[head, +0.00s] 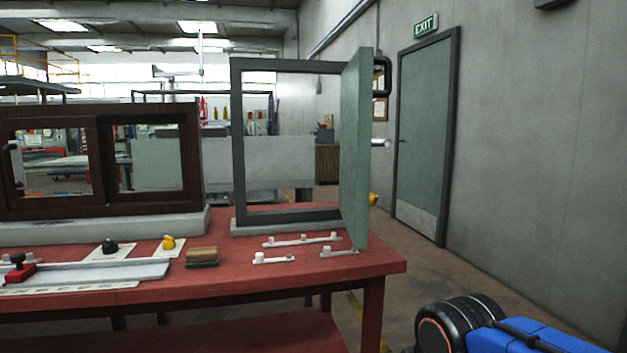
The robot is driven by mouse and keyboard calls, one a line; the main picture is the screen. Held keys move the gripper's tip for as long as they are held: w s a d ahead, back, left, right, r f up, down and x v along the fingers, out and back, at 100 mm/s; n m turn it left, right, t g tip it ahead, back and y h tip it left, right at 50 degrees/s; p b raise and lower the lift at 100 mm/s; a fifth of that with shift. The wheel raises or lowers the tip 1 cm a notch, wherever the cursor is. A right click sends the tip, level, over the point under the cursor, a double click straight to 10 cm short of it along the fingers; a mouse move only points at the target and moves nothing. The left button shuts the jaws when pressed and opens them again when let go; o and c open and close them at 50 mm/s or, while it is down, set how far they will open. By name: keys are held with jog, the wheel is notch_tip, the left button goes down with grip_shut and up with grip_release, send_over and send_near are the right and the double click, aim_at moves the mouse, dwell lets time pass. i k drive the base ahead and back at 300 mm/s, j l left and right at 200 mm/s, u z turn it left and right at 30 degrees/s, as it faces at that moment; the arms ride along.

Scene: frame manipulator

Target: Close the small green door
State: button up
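The small green door (356,150) is hinged on the right side of a dark grey frame (237,140) on the red table. It stands open, swung out toward me and seen nearly edge-on. A light round knob (387,143) sticks out from its right face. The frame's opening is empty, and the room behind shows through it. A blue and black part of my arm shows at the bottom right. My gripper's fingers are not in view.
A dark brown framed window unit (104,112) stands on the table at left. Small handles and latches (300,240), a sponge-like block (202,256) and knobs lie on the red table (240,285). A large green exit door (420,140) is in the wall behind. Floor right of the table is clear.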

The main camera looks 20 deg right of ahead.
aim_at(358, 93)
jog(key=l+u, duration=0.1)
jog(key=l, duration=0.4)
jog(key=k+l, duration=0.1)
jog(key=l, duration=0.35)
jog(key=l+u, duration=0.15)
jog(key=l, duration=0.35)
jog(key=k+l+u, duration=0.1)
jog(key=l, duration=0.35)
jog(key=k+u, duration=0.1)
jog(key=k, duration=0.2)
